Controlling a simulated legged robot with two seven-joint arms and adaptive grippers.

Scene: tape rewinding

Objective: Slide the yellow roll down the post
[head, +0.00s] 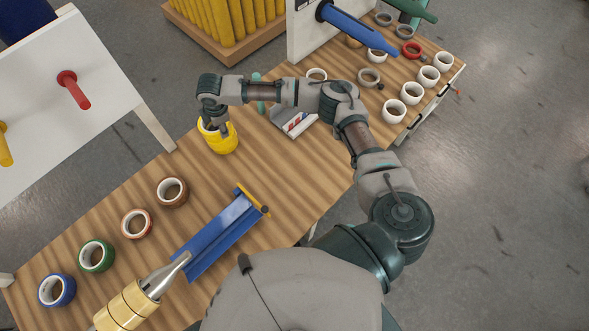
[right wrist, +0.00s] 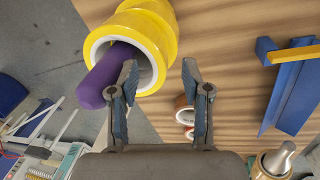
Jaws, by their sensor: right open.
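A yellow roll (right wrist: 165,60) with a pale inner core sits around a purple post (right wrist: 105,75) in the right wrist view. Another yellow roll (right wrist: 155,8) shows behind it. The yellow stack (head: 222,143) stands on the wooden table in the head view, partly covered by my right gripper (head: 212,124). My right gripper (right wrist: 158,82) is open. In its wrist view one finger overlaps the roll's hole beside the post, and the other is just outside the rim. I cannot tell whether either touches. My left gripper is not in view.
Brown, red, green and blue rolls (head: 96,256) line the table's left side. A blue channel (head: 220,236) with a yellow end and a silver-tipped tan cylinder (head: 128,303) lie near me. White rolls (head: 411,93) stand at the right. A white panel with a red peg (head: 74,90) rises left.

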